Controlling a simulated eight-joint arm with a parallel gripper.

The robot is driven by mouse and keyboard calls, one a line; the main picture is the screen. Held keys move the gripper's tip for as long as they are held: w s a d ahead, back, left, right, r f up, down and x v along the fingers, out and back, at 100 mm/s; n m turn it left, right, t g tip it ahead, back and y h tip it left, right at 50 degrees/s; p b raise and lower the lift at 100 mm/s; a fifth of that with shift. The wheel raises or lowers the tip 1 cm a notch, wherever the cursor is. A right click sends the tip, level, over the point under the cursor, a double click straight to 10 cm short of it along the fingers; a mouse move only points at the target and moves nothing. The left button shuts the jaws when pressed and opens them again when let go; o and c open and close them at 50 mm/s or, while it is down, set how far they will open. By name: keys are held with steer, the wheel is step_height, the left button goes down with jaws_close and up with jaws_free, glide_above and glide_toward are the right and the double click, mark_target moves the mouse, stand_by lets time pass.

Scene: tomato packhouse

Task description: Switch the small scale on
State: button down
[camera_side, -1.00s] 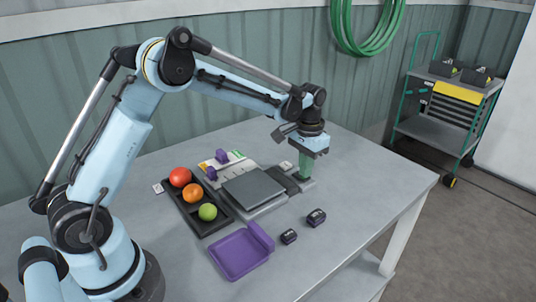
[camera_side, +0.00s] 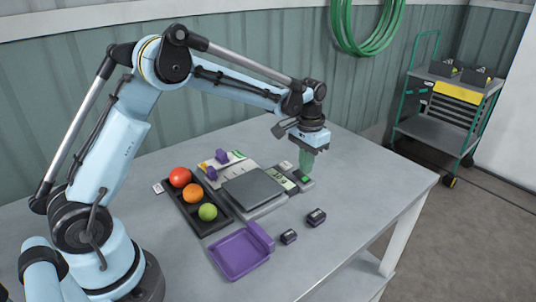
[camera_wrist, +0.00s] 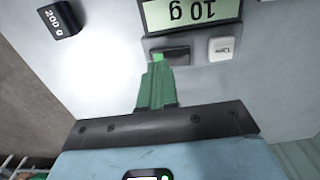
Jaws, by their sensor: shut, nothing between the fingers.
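The small scale has a dark square pan (camera_side: 253,188) and a display (camera_side: 285,181) that is lit pale green. In the wrist view the display (camera_wrist: 190,12) reads "10 g", upside down. A dark switch (camera_wrist: 178,54) with a bright green patch at its left end sits beside the white button (camera_wrist: 222,48). My gripper (camera_side: 305,172) points down over the switch end of the scale, its green fingers shut and empty. In the wrist view the fingertips (camera_wrist: 155,72) overlap the switch's near edge; I cannot tell whether they touch it.
A black tray (camera_side: 222,224) holds a red, an orange and a green tomato. A purple tray (camera_side: 238,254) lies in front. Two dark weights (camera_side: 289,237) (camera_side: 316,217) stand right of it; one marked 200 g (camera_wrist: 62,22) shows in the wrist view. The table's right end is clear.

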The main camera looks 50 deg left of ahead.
mark_target(304, 179)
steer(key=shift+r, duration=2.55)
steer(key=s+d+r+t, duration=0.2)
steer(key=s+r+t, duration=0.1)
steer(key=s+r, duration=0.5)
steer(key=s+f+t, duration=0.4)
steer(key=s, duration=0.8)
steer(key=shift+d, duration=0.3)
